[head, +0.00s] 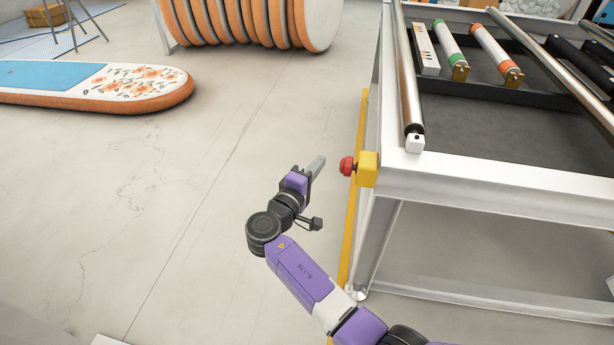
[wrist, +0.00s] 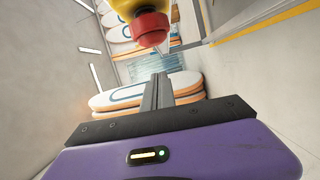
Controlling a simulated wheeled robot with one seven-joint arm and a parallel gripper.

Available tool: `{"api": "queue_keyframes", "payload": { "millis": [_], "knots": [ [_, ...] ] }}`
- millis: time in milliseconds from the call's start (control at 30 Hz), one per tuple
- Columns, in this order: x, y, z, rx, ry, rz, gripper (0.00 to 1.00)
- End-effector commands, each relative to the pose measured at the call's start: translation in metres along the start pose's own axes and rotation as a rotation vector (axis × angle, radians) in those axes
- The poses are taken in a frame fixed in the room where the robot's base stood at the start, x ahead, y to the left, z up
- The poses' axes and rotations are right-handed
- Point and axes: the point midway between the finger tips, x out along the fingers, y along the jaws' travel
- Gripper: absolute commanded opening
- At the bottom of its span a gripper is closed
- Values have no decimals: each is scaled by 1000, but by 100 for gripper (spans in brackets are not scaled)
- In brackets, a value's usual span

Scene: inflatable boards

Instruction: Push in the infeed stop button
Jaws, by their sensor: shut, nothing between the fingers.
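The infeed stop button is a red mushroom button (head: 347,166) on a yellow box (head: 368,169), fixed to the near left corner of the white machine frame. The button faces left in the head view. My gripper (head: 318,163) is shut and empty. It is left of the button, with a small gap between them in the head view. In the wrist view the red button (wrist: 151,28) and the yellow box (wrist: 128,7) are at the top centre. My shut fingers (wrist: 158,88) are below the button in that view and do not appear to touch it.
The white frame (head: 480,175) with metal rollers (head: 409,75) fills the right side. A yellow floor line (head: 350,235) runs beside its leg. A paddle board (head: 120,85) lies at the left, and a row of boards (head: 250,22) stands behind. The floor between is clear.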

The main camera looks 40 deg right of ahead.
Motion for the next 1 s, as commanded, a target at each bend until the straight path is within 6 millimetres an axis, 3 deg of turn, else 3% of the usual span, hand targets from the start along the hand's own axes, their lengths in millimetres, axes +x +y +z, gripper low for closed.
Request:
{"api": "queue_keyframes", "payload": {
  "millis": [33,200,700,1000],
  "knots": [
    [0,-2,12,-5,-2,-3,0],
    [4,-1,28,-4,0,-2,0],
    [6,-1,35,-4,0,-2,0],
    [13,-1,58,-4,-7,-1,0]
  ]
}}
